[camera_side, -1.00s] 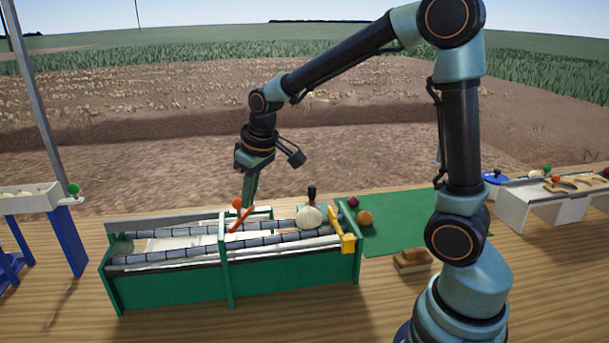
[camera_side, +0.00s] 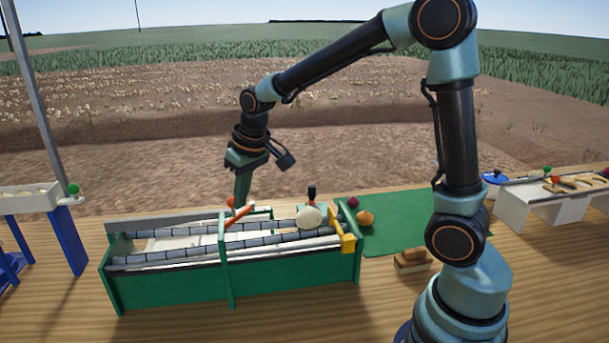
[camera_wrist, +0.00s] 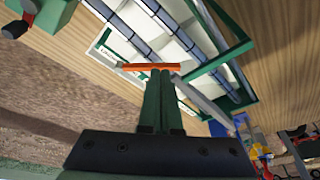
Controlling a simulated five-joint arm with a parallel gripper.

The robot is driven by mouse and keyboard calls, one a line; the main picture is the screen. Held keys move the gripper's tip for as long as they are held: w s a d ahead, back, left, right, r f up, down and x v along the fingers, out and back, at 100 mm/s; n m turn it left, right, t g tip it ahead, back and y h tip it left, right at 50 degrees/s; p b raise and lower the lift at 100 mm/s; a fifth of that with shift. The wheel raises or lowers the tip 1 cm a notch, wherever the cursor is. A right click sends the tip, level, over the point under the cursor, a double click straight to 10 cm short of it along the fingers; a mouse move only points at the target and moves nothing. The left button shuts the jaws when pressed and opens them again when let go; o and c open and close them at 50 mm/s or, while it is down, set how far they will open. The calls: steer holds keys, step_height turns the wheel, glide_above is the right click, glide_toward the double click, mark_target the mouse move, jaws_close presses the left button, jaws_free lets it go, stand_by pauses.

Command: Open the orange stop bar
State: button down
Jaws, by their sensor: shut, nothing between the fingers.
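The orange stop bar (camera_side: 240,215) is on the green elevator frame (camera_side: 180,285), near the middle of the roller track, and it slants. My gripper (camera_side: 240,203) points down at the bar's far end, with its fingers shut and nothing between them. In the wrist view the shut fingers (camera_wrist: 161,72) reach the orange bar (camera_wrist: 150,67), which lies crosswise right at their tips. Whether they touch it I cannot tell.
A yellow part (camera_side: 347,243) is at the track's right end. A green mat (camera_side: 415,225) holds a dark red and an orange ball-shaped item. A brown block (camera_side: 412,262) lies near my base. White trays stand at far left and right.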

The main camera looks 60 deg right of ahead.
steer(key=s+r, duration=0.6)
steer(key=r, duration=0.3)
steer(key=shift+a+r, duration=0.3)
steer(key=shift+a, duration=0.15)
steer(key=c, duration=1.1)
jaws_free()
steer(key=shift+r, duration=0.2)
steer(key=o, duration=0.5)
steer(key=shift+r+n, duration=0.1)
steer(key=shift+n, duration=0.2)
steer(key=shift+c, duration=0.2)
steer(key=n+g, duration=0.1)
steer(key=n, duration=1.6)
glide_toward(232, 198)
steer(key=x, duration=0.9)
jaws_close()
